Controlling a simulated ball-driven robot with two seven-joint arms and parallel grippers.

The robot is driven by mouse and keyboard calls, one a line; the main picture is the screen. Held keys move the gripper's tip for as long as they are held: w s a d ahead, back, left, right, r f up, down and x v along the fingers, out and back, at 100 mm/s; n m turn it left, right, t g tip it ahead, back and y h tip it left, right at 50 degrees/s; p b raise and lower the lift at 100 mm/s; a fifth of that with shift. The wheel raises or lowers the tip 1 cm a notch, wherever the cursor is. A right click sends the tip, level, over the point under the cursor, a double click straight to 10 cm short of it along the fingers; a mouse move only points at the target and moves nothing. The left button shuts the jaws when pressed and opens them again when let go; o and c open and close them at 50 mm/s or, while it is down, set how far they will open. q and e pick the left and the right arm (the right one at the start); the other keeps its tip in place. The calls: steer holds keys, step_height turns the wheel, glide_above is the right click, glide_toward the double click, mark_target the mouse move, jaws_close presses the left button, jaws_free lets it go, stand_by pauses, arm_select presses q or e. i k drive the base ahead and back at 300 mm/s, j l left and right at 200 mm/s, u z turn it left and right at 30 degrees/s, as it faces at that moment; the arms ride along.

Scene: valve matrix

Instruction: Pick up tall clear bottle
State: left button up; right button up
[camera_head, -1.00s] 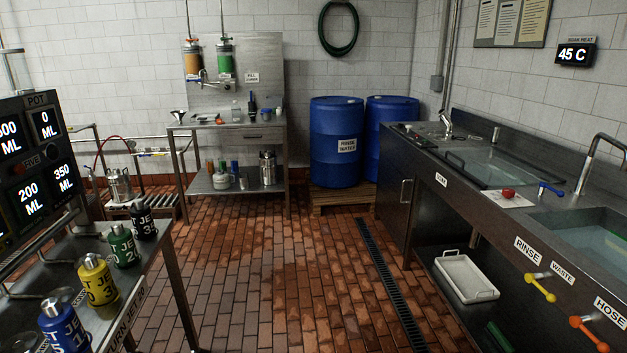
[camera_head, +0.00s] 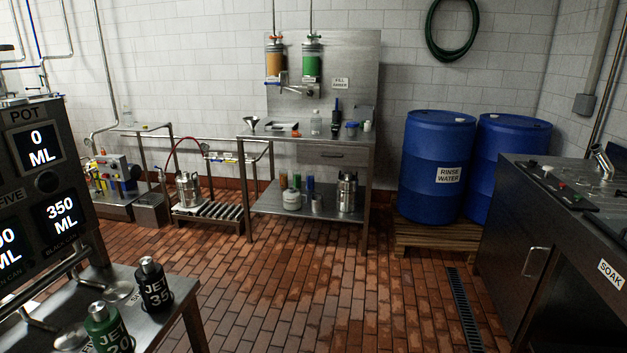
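A clear bottle (camera_head: 316,123) stands upright on the top of the steel bench (camera_head: 262,137) against the back wall, below the orange and green dispensers. It is small and far off in this view. Another pale clear bottle (camera_head: 127,117) seems to stand on a small shelf at the far left; its shape is hard to make out. Neither of my grippers is in view.
A dark display panel (camera_head: 40,185) and a steel table with a black canister (camera_head: 153,287) and a green canister (camera_head: 104,330) stand at near left. Blue drums (camera_head: 432,160) on a pallet and a sink counter (camera_head: 545,215) are at right. The brick floor (camera_head: 300,290) between is clear.

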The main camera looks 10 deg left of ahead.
mark_target(127, 112)
steer(key=i+u, duration=0.1)
steer(key=i, duration=1.1)
steer(key=i+l, duration=0.2)
steer(key=i, duration=1.05)
steer(key=i+j+u, duration=0.15)
steer(key=i+u, duration=1)
steer(key=i+l+u, duration=0.1)
steer(key=i+u, duration=0.15)
steer(key=u, duration=0.15)
steer(key=i+j+u, duration=0.2)
steer(key=i+u, duration=0.65)
steer(key=i+l+u, duration=0.1)
steer(key=i+u, duration=0.3)
steer(key=i, duration=0.15)
steer(key=i+u, duration=0.1)
steer(key=i, duration=2.15)
steer(key=i+z, duration=0.25)
steer(key=i, duration=0.2)
steer(key=i+j+z, duration=0.25)
steer(key=i, duration=0.2)
steer(key=i+z, duration=0.3)
steer(key=i+j, duration=0.05)
steer(key=i, duration=0.05)
